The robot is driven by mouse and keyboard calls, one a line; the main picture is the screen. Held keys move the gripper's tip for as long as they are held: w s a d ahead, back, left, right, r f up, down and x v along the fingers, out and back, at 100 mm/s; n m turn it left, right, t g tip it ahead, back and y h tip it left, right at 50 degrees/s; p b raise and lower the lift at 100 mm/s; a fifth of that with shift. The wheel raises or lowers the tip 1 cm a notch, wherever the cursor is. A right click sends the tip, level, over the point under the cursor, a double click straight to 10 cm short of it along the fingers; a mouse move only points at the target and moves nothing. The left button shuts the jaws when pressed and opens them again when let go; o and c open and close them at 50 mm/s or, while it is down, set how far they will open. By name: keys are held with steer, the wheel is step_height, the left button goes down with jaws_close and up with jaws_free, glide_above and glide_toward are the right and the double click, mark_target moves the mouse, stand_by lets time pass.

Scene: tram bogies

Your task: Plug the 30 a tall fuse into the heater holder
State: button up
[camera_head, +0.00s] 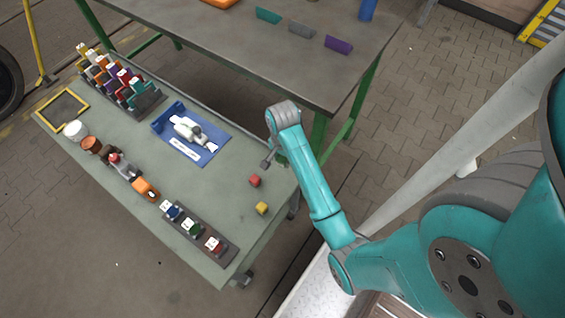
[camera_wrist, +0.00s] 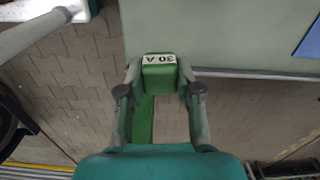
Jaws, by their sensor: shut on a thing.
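My gripper (camera_wrist: 159,76) is shut on a green fuse (camera_wrist: 159,77) labelled "30 A" in the wrist view. The fuse sits between both fingertips, its label facing the camera. In the head view my gripper (camera_head: 268,161) is over the right part of the green-grey table, and the fuse in it cannot be made out. A dark strip (camera_head: 226,255) at the table's front carries small blue, green and red labelled blocks. A dark rack (camera_head: 150,100) at the far left holds several tall coloured fuses. I cannot tell which place is the heater holder.
A blue tray (camera_head: 211,155) with a white item lies mid-table. An orange item (camera_head: 146,188) and jars line the front left. A taller workbench (camera_head: 270,60) stands behind.

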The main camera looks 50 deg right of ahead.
steer(key=shift+r, duration=0.1)
stand_by(0.3)
steer(key=w+a+f+n, duration=0.1)
steer(key=w+a+n, duration=0.1)
steer(key=a+n, duration=0.1)
steer(key=w+a+n, duration=0.2)
steer(key=w+a, duration=0.1)
steer(key=w+a+f+n, duration=0.1)
steer(key=w+a+n, duration=0.2)
steer(key=shift+a+f+n, duration=0.15)
steer(key=shift+f+n, duration=0.15)
steer(key=shift+f, duration=0.05)
steer(key=w+a+n, duration=0.1)
steer(key=a+n, duration=0.1)
steer(key=a, duration=0.1)
steer(key=w+a+f+n, duration=0.1)
steer(key=w+a+n, duration=0.1)
steer(key=a+n, duration=0.1)
steer(key=w+a+f+n, duration=0.1)
steer(key=a+n, duration=0.2)
steer(key=a, duration=0.1)
steer(key=shift+w+f, duration=0.1)
steer(key=shift+w, duration=0.2)
